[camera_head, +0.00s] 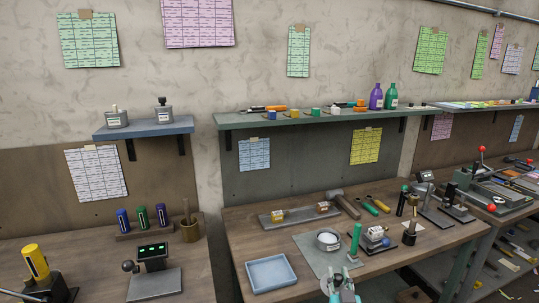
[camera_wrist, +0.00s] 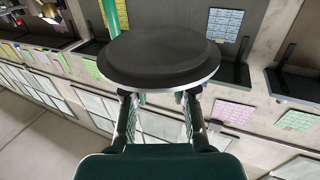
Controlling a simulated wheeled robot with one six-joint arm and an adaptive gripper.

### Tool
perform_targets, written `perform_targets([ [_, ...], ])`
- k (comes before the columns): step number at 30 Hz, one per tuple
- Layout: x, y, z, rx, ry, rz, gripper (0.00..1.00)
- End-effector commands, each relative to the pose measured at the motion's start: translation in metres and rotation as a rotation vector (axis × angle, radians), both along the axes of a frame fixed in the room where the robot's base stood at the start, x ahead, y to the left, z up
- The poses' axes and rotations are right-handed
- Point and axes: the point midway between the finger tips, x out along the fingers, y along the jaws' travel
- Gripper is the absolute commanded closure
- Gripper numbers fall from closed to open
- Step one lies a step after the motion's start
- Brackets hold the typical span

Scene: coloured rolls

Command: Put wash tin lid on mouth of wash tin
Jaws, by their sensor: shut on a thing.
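My gripper (camera_wrist: 158,98) is shut on the wash tin lid (camera_wrist: 160,55), a dark round disc with a pale rim. The lid fills the upper middle of the wrist view, and the fingers reach up to its near edge.
A tall green cylinder (camera_head: 355,240) stands right of the tin, close to it. A blue tray (camera_head: 271,272) lies to the left. A grey rack (camera_head: 299,214) and a hammer (camera_head: 345,203) lie behind.

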Motion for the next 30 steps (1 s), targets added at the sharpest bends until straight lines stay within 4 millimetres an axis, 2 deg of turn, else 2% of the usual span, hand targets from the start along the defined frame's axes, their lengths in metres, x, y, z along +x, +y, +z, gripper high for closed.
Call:
perform_targets([
  [8, -0.006, 0.004, -0.053, -0.010, 0.008, 0.034, 1.00],
  [14, -0.020, 0.007, -0.108, -0.013, 0.012, 0.062, 1.00],
  [17, -0.035, 0.008, -0.150, -0.012, 0.015, 0.078, 1.00],
  [21, -0.068, 0.008, -0.214, -0.007, 0.015, 0.093, 1.00],
  [24, -0.095, 0.006, -0.253, -0.001, 0.013, 0.095, 1.00],
  [27, -0.120, 0.004, -0.285, 0.003, 0.009, 0.092, 1.00],
  [30, -0.142, 0.001, -0.307, 0.005, 0.005, 0.086, 1.00],
])
